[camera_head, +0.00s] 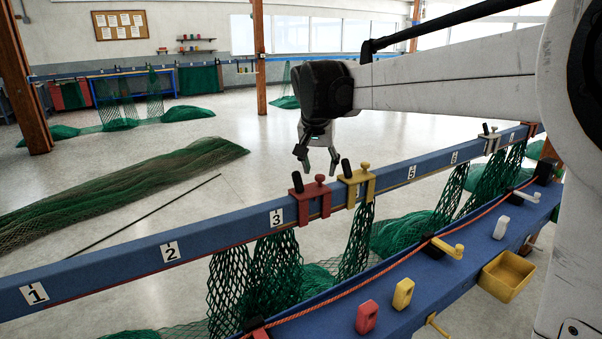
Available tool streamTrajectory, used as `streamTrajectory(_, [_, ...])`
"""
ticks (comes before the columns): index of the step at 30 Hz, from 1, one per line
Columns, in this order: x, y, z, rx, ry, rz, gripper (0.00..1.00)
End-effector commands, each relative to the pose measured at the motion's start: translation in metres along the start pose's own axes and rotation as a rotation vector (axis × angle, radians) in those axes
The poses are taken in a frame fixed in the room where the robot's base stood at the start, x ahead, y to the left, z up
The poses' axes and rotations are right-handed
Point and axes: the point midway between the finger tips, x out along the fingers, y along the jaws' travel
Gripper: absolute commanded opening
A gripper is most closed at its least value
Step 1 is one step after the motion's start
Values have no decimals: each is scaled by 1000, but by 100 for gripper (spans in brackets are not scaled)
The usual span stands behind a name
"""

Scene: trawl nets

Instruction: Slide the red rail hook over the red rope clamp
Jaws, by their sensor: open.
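The red rail hook (312,199) sits over the upper blue rail, just right of the number 3 label, with a black grip standing up on its left. My gripper (318,166) points down, open and empty, in the picture just above the red hook; the depth between them is hard to judge. A red and dark fitting (258,333) is cut off by the bottom edge, beside the orange rope; it may be the red rope clamp. A small upright red block (367,317) stands on the lower blue beam, apart from the rope.
A yellow hook (357,184) sits close right of the red one; a white hook (490,141) is farther along. Green netting (270,270) hangs below the rail. The lower beam carries the orange rope (380,272), a yellow block (403,293) and a yellow-levered clamp (447,248).

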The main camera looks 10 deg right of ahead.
Motion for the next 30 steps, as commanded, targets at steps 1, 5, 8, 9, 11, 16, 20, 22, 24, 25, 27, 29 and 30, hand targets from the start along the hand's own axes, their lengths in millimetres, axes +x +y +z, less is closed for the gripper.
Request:
streamTrajectory(1, [8, 0, 0, 1, 0, 0, 41])
streamTrajectory(5, [21, 0, 0, 0, 0, 0, 41])
streamTrajectory(8, [26, 0, 0, 1, 0, 0, 41])
streamTrajectory(9, [28, 0, 0, 0, 0, 0, 41])
streamTrajectory(11, [29, 0, 0, 0, 0, 0, 41])
streamTrajectory(16, [29, 0, 0, 0, 0, 0, 41])
streamTrajectory(20, [29, 0, 0, 0, 0, 0, 31])
streamTrajectory(22, [29, 0, 0, 0, 0, 0, 22])
streamTrajectory(24, [29, 0, 0, 0, 0, 0, 13])
streamTrajectory(25, [29, 0, 0, 0, 0, 0, 9])
streamTrajectory(27, [29, 0, 0, 0, 0, 0, 0])
streamTrajectory(29, [29, 0, 0, 0, 0, 0, 0])
streamTrajectory(30, [29, 0, 0, 0, 0, 0, 0])
